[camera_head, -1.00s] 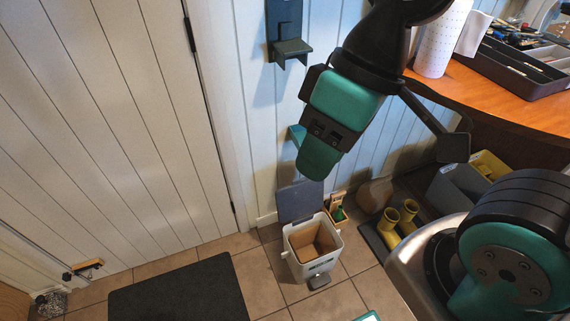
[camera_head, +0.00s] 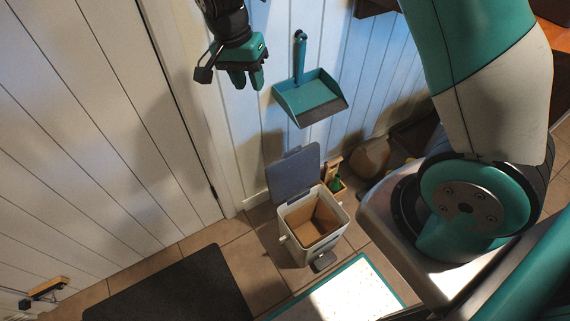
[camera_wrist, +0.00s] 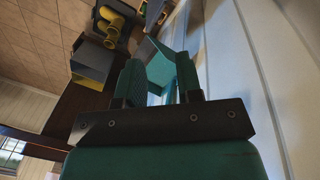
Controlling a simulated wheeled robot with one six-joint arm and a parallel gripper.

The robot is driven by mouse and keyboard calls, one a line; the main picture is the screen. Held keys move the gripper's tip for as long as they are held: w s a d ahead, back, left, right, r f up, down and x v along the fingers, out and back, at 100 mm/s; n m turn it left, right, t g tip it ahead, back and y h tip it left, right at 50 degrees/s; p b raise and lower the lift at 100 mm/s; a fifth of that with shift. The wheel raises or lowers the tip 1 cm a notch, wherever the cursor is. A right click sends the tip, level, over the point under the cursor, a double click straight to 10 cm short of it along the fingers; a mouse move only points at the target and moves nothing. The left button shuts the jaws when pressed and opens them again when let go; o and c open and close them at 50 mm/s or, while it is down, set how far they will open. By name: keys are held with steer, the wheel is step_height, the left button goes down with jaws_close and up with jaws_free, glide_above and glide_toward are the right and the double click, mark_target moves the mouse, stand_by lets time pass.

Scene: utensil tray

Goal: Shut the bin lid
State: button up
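The bin (camera_head: 327,241) is a pale box on the tiled floor by the wall, with an open top and a brown inside. Its grey-blue lid (camera_head: 292,176) is open, standing up at the bin's back toward the wall. My gripper (camera_head: 248,82) is high in the upper middle of the head view, above and left of the bin, pointing down and apart from it. In the wrist view my gripper's two teal fingers (camera_wrist: 158,80) stand apart with nothing held between them. I cannot pick out the bin surely in the wrist view.
A teal dustpan (camera_head: 312,98) hangs on the wall above the lid, right of my gripper. A dark mat (camera_head: 172,290) lies left of the bin; a teal-edged white mat (camera_head: 350,295) lies in front. Yellow boots (camera_wrist: 112,20) and a grey box (camera_wrist: 92,64) show in the wrist view.

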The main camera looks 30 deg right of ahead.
mark_target(287, 152)
steer(key=w+d+f+m+g+h+b, duration=0.15)
steer(key=f+m, duration=0.25)
steer(key=f, duration=0.4)
steer(key=w+d+f+m+h+b, duration=0.1)
steer(key=w+d+f+m+b, duration=0.15)
steer(key=f, duration=0.65)
steer(key=shift+m, duration=0.55)
steer(key=x, duration=0.5)
steer(key=b+x, duration=0.1)
steer(key=x, duration=0.5)
steer(key=w+b+x, duration=0.1)
steer(key=x, duration=0.5)
steer(key=shift+d, duration=0.2)
steer(key=shift+c, duration=0.5)
jaws_close()
